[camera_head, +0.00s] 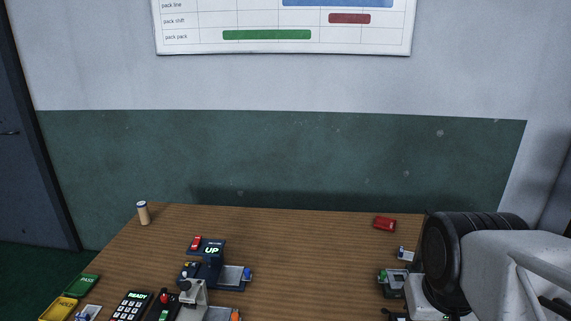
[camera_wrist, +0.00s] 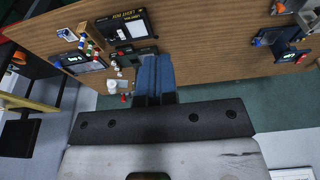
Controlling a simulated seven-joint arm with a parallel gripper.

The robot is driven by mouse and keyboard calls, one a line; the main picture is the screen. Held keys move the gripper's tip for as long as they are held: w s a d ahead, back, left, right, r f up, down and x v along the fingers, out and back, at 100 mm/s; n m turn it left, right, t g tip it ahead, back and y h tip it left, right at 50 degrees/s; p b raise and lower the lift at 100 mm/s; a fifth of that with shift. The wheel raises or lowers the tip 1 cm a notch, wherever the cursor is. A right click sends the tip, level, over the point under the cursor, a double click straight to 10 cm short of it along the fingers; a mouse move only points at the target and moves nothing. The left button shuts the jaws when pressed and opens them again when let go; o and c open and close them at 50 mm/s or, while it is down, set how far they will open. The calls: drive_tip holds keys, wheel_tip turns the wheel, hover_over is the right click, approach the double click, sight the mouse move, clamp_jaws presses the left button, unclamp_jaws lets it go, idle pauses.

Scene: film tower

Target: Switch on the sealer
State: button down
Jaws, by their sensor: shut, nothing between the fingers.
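A dark blue machine (camera_head: 213,257) stands at the middle left of the table in the head view, with a lit display reading "UP". I cannot tell for certain whether it is the sealer. A red switch-like part (camera_head: 196,243) sits at its back left. A similar dark blue machine (camera_wrist: 285,43) shows at the right edge of the wrist view. My gripper (camera_wrist: 154,58) is shut and empty, its blue fingers pointing over the table edge beside a dark device. In the head view my arm fills the lower right and the fingertips are hidden.
A keypad reading "READY" (camera_head: 131,305), a green tray (camera_head: 84,286) and a yellow tray (camera_head: 57,310) lie front left. A small cylinder (camera_head: 143,213) and red block (camera_head: 385,224) stand at the back. A black labelled device (camera_wrist: 124,28) is near my fingers. The table's middle is clear.

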drive_tip(key=w+a+n+g+h, duration=0.2)
drive_tip(key=w+a+n, duration=0.2)
drive_tip(key=w+a, duration=0.65)
drive_tip(key=n+t+h, duration=0.5)
drive_tip(key=n+t, duration=0.1)
drive_tip(key=n, duration=0.6)
hover_over(164, 315)
drive_tip(key=d, duration=0.1)
wheel_tip(164, 315, down, 20)
drive_tip(key=shift+s+a+f, duration=0.4)
drive_tip(key=shift+s+a, duration=0.05)
drive_tip(key=shift+s, duration=0.25)
drive_tip(key=shift+f, duration=0.15)
drive_tip(key=shift+w+f, duration=0.2)
drive_tip(key=shift+f, duration=1.2)
drive_tip(key=shift+w+f, duration=0.25)
drive_tip(key=shift+f, duration=1.1)
drive_tip(key=shift+w+f, duration=0.2)
drive_tip(key=shift+f, duration=1.2)
